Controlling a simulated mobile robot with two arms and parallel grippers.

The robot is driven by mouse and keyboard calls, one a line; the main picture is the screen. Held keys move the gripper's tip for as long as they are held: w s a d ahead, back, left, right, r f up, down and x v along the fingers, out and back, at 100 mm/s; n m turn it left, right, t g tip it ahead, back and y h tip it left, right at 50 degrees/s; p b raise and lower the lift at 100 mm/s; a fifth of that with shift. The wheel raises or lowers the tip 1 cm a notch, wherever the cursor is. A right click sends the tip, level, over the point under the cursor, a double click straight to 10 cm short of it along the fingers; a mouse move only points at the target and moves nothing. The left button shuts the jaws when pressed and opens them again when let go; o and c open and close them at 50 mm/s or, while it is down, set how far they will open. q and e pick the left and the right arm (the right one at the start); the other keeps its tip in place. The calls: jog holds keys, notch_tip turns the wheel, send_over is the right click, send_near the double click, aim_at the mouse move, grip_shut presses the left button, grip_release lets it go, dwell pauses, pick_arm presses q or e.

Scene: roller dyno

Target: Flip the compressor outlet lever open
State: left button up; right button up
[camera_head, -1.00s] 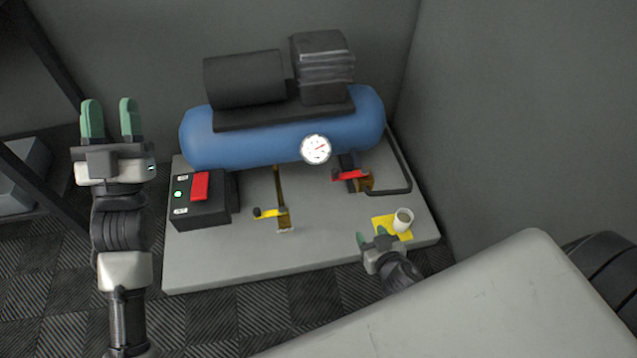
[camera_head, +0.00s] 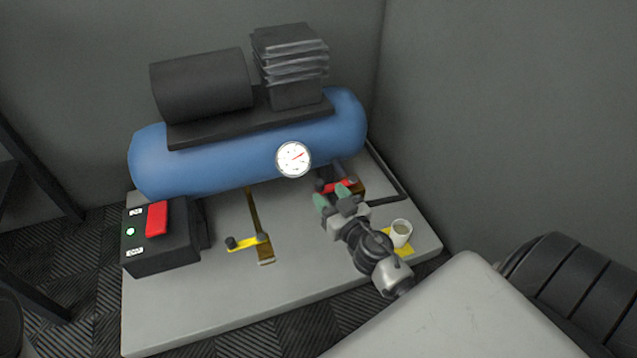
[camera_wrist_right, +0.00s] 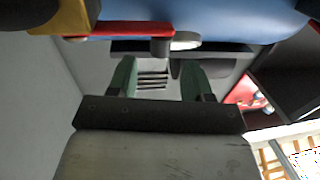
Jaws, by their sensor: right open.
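The compressor's blue tank (camera_head: 240,150) stands on a grey platform. A red lever (camera_head: 340,186) on a brass valve sits below the gauge, at the right of the tank's front. A yellow lever (camera_head: 248,243) lies further left on a brass fitting. My right gripper (camera_head: 331,196) is open, its green fingers just in front of the red lever and partly hiding it. In the right wrist view, the red lever (camera_wrist_right: 120,28) crosses the top, beyond the open fingers (camera_wrist_right: 157,77). Nothing is between the fingers. I cannot tell if they touch the lever. My left gripper is out of view.
A white cup (camera_head: 400,232) stands on a yellow patch (camera_head: 405,250) beside my right forearm. A black box with a red switch (camera_head: 157,218) sits at the platform's left. A dark pipe (camera_head: 385,175) runs right of the red lever. The platform's front is clear.

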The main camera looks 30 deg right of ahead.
aim_at(322, 186)
jog(key=w, duration=0.5)
jog(key=shift+w+d, duration=0.1)
jog(key=shift+d, duration=0.15)
grip_shut()
